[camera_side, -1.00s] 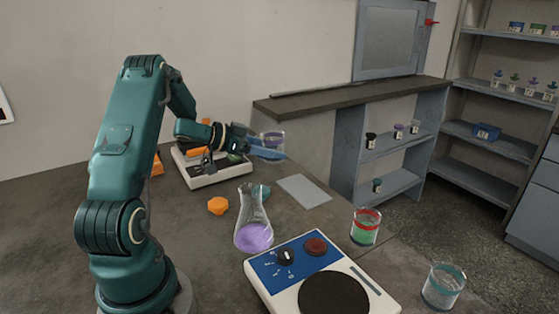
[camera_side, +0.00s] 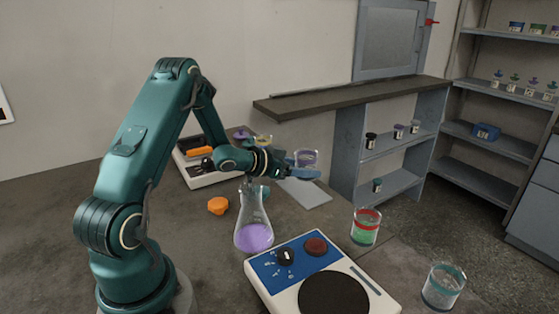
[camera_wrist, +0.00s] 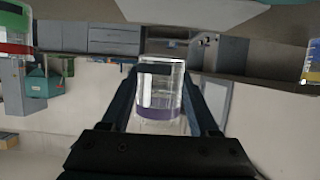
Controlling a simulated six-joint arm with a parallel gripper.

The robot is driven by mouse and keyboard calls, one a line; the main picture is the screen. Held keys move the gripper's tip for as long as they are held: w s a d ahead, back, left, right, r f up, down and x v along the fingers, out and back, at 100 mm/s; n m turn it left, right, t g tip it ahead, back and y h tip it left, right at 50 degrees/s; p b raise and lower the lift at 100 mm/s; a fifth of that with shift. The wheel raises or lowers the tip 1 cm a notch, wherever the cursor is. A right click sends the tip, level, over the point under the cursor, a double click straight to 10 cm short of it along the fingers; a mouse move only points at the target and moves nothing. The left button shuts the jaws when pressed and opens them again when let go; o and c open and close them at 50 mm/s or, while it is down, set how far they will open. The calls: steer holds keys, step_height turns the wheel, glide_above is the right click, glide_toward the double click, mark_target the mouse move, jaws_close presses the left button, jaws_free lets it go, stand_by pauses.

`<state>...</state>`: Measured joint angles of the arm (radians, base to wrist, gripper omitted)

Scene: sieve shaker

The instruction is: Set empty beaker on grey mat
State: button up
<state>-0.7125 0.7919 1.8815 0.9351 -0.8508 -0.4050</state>
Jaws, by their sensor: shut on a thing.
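A clear beaker with a purple band (camera_side: 306,156) is held in the blue jaws of my gripper (camera_side: 304,169). The beaker looks empty. In the wrist view, the beaker (camera_wrist: 161,88) sits between the two dark fingers, with its purple band close to the gripper body. The grey mat (camera_side: 312,194) is a flat, pale rectangle lying on the bench below and a little in front of my gripper. The beaker appears above the mat's far part, apart from it. My arm hides part of the mat's left side.
A flask with purple liquid (camera_side: 254,232) stands left of a blue-and-white hotplate (camera_side: 321,278). A red-banded beaker (camera_side: 366,228) and a teal-banded beaker (camera_side: 442,288) stand to the right. An orange piece (camera_side: 218,205), a white device (camera_side: 196,172) and a yellow-banded beaker (camera_side: 263,140) are farther left.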

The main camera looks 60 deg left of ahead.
mark_target(308, 196)
steer(key=shift+w+d+f, duration=0.45)
steer(key=shift+w, duration=0.1)
steer(key=shift+f, duration=1.95)
steer(key=shift+f, duration=0.35)
steer(key=shift+w+f, duration=0.1)
steer(key=shift+f, duration=0.1)
steer(key=o, duration=1.4)
steer(key=shift+o, duration=0.2)
steer(key=shift+r, duration=0.1)
steer(key=shift+r, duration=0.55)
steer(key=v, duration=0.7)
steer(key=shift+s, duration=0.35)
